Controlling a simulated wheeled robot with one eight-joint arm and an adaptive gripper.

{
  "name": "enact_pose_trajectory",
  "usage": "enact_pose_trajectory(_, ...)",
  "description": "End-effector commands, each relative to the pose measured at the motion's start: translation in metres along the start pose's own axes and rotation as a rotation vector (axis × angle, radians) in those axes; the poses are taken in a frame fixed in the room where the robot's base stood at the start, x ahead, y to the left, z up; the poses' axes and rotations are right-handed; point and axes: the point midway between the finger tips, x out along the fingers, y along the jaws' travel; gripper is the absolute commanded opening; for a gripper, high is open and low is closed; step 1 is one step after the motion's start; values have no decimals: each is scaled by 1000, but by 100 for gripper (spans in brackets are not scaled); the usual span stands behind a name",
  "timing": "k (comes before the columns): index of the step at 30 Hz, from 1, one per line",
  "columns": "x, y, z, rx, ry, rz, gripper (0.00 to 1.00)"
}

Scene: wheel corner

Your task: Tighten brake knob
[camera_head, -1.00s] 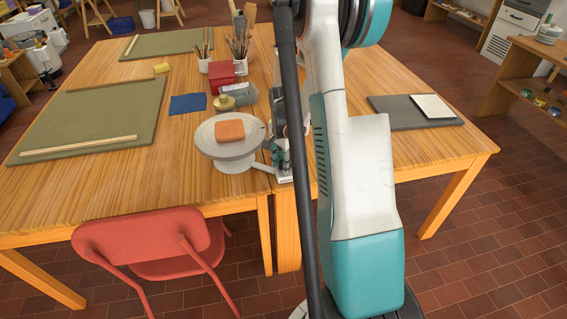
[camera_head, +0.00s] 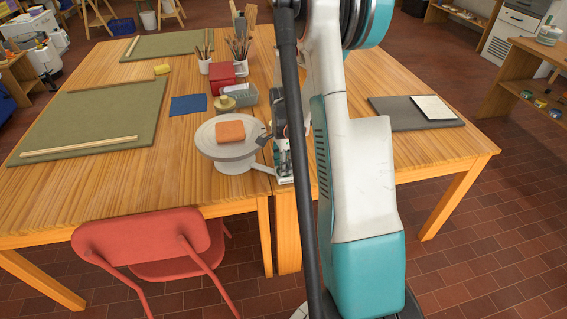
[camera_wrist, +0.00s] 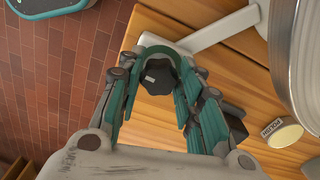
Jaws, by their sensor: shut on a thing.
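The light grey banding wheel (camera_head: 207,145) stands near the table's front edge with an orange block (camera_head: 230,131) on its disc. The dark lobed brake knob (camera_wrist: 158,79) sits at the bar's end, between my fingers. My gripper (camera_wrist: 163,68) is shut on the knob, with teal finger pads on both sides. In the head view my gripper (camera_head: 273,144) is partly hidden by my arm, and the knob cannot be made out.
A round yellowish jar (camera_head: 225,103), a grey container (camera_head: 236,92) and a red box (camera_head: 221,74) stand behind the wheel. Brush pots (camera_head: 240,71) are farther back. A red chair (camera_head: 145,242) stands in front. The right table has a dark board (camera_head: 400,112).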

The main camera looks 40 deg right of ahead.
Motion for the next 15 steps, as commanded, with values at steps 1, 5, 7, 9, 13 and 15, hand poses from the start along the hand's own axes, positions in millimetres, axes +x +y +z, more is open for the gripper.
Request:
enact_pose_trajectory(1, -1, -2, 0, -1, 0, -3, 9)
enact_pose_trajectory(5, -1, -2, 0, -1, 0, -4, 45)
enact_pose_trajectory(7, -1, -1, 0, -1, 0, -3, 54)
enact_pose_trajectory(9, -1, -1, 0, -1, 0, -2, 54)
enact_pose_trajectory(13, 0, -1, 0, -1, 0, -2, 54)
enact_pose_trajectory(15, 0, -1, 0, -1, 0, -1, 54)
